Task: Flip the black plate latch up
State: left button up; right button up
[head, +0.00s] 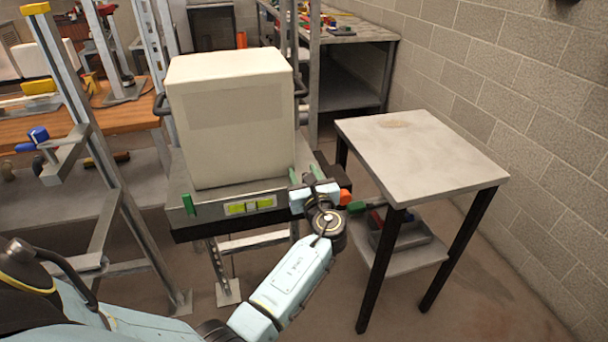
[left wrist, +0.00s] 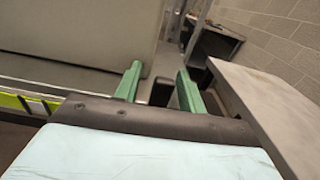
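A cream box-shaped heater (head: 235,120) stands on a grey platform with a dark front edge (head: 180,226). My left gripper (head: 308,176) is at the platform's front right corner. In the left wrist view its two green fingers (left wrist: 158,84) are apart, so it is open. A small black block (left wrist: 162,92) shows between and beyond the fingers; it may be the black plate latch, but I cannot tell for sure. No contact between it and the fingers is clear. In the head view the arm and gripper hide much of this corner. My right gripper is out of view.
A grey-topped side table (head: 420,155) with black legs stands close on the right, with a tray (head: 400,232) on its lower shelf. A metal upright (head: 95,150) stands at the left. A wooden bench (head: 115,118) is behind it. A block wall (head: 500,75) closes the right.

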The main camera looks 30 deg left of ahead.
pick_arm(q)
jog(key=p+v, duration=0.1)
jog(key=v, duration=1.2)
jog(key=shift+s, duration=0.15)
jog(key=s+d+f+n+g+h, duration=0.1)
jog(key=s+f+h, duration=0.15)
jog(key=f, duration=0.65)
jog(key=s+d+f+n+g+h, duration=0.1)
jog(key=s+f+h, duration=0.15)
jog(key=f, duration=0.55)
jog(key=s+d+f+n+g+h, duration=0.1)
jog(key=s+f+n+h, duration=0.15)
jog(key=f, duration=0.65)
jog(key=s+f+n+g+h, duration=0.4)
jog(key=s+f+n, duration=0.1)
jog(key=s+f, duration=0.85)
jog(key=s+a+f+n+g, duration=0.1)
jog(key=s+f+n, duration=0.2)
jog(key=s, duration=0.4)
jog(key=s+a+f+n+g+h, duration=0.1)
jog(key=s+f+n, duration=0.2)
jog(key=s+n, duration=0.3)
jog(key=s+a+f+n+g+h, duration=0.1)
jog(key=s+f+n, duration=0.2)
jog(key=s, duration=0.7)
jog(key=shift+a+n+g, duration=0.2)
jog(key=shift+n+g, duration=0.1)
jog(key=shift+n, duration=0.65)
